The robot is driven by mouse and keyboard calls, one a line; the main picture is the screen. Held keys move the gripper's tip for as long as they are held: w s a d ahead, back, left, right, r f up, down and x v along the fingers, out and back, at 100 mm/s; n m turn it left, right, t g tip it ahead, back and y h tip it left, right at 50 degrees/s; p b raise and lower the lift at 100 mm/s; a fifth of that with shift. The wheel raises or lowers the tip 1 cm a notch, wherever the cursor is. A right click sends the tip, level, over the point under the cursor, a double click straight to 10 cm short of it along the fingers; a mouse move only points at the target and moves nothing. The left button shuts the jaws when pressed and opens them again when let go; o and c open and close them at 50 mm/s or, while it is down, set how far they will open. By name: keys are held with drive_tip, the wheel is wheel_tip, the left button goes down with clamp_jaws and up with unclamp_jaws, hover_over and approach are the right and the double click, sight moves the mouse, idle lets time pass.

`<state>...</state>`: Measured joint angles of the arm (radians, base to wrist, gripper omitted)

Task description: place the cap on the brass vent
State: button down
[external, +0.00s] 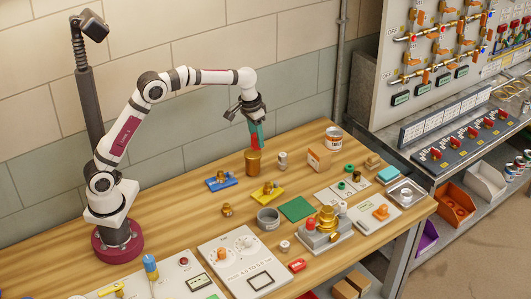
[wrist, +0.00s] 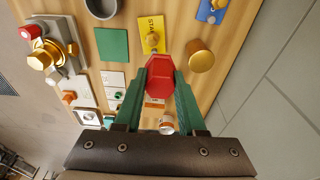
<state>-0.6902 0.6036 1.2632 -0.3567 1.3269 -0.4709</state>
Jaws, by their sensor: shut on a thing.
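A red, many-sided cap (wrist: 160,76) is held between the green fingers of my gripper (external: 256,138); the wrist view shows it at the fingertips. The gripper hangs fingers down above the table, near a plain brass cylinder (external: 253,162), which shows right of the cap in the wrist view (wrist: 201,62). The cap is clear of the table. A stepped brass fitting (external: 326,218) with red parts stands on a grey base at the front right. Smaller brass fittings stand on a yellow plate (external: 267,195) and a blue plate (external: 221,184). I cannot tell which brass piece is the vent.
A green square (external: 297,209), a grey round dish (external: 268,219), a white can (external: 333,138) and an orange box (external: 319,157) stand around. A white panel (external: 243,263) lies at the front. Bare wood shows behind the blue plate.

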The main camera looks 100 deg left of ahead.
drive_tip(key=s+a+f, duration=0.1)
drive_tip(key=a+f, duration=0.1)
drive_tip(key=a, duration=0.1)
drive_tip(key=s+a+f, duration=0.1)
drive_tip(key=a+f, duration=0.1)
drive_tip(key=a, duration=0.1)
drive_tip(key=s+a+f, duration=0.1)
drive_tip(key=a+f, duration=0.1)
drive_tip(key=a, duration=0.2)
drive_tip(key=shift+s+f, duration=0.2)
drive_tip(key=shift+s, duration=0.05)
drive_tip(key=shift+s+a+f, duration=0.1)
drive_tip(key=shift+f, duration=1)
drive_tip(key=shift+a+f, duration=0.1)
drive_tip(key=shift+f, duration=0.95)
drive_tip(key=shift+f, duration=0.15)
